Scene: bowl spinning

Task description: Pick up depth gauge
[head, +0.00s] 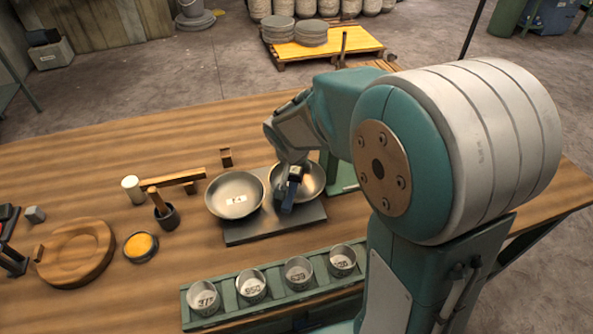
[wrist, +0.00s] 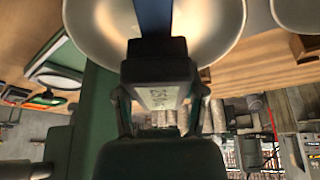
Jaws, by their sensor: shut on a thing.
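The depth gauge (head: 289,197) shows in the head view as a small dark, bluish piece at the end of my arm. In the wrist view it is a dark block with a pale marked face and a blue strip (wrist: 153,16) running up from it. My gripper (head: 292,172) is shut on it. In the wrist view my gripper (wrist: 160,98) has a finger on each side of the block. The gauge is over the right metal bowl (head: 312,180), near its left rim. I cannot tell whether it touches the bowl. My arm hides part of the gauge.
A green rack (head: 222,312) with several numbered cups lies in front. A wooden ring block (head: 75,253), yellow dish (head: 140,245) and mortar (head: 167,216) stand left. The table's back left is clear.

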